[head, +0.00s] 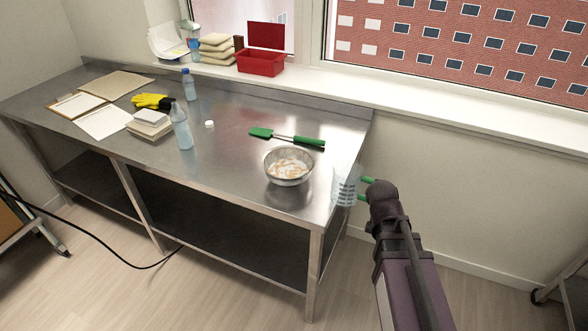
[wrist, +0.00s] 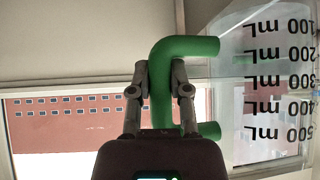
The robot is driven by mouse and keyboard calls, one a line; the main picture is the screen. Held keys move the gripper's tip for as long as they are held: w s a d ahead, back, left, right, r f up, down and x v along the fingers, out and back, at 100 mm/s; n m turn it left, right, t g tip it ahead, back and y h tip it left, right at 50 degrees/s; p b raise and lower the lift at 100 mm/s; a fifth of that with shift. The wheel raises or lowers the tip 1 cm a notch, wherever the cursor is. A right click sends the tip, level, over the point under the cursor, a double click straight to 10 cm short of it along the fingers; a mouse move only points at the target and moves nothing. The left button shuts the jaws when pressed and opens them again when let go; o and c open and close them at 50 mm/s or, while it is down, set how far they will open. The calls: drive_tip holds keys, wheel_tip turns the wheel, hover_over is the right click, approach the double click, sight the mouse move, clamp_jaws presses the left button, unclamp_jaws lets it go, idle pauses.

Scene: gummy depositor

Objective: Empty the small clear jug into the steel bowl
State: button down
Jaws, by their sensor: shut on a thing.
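The small clear jug (head: 344,186) has a green handle (wrist: 190,48) and black volume marks. My gripper (wrist: 158,80) is shut on the handle. In the head view the jug looks roughly upright, just right of the table's right end and the bowl, apart from the bowl. In the wrist view the jug (wrist: 235,100) is at the right, its marks upside down. I cannot tell how much is in it. The steel bowl (head: 288,179) stands near the table's right front corner, holding whitish stuff with orange-brown pieces.
The steel table (head: 235,150) carries a green spatula (head: 287,137) behind the bowl. Two bottles, a white cap, yellow gloves (head: 151,101), a stack of white blocks and papers are further left. A red bin (head: 261,63) is on the windowsill. The tabletop left of the bowl is clear.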

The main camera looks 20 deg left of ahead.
drive_tip(key=shift+a+r, duration=0.1)
wheel_tip(320, 180, up, 5)
drive_tip(key=p, duration=0.5)
idle(0.7)
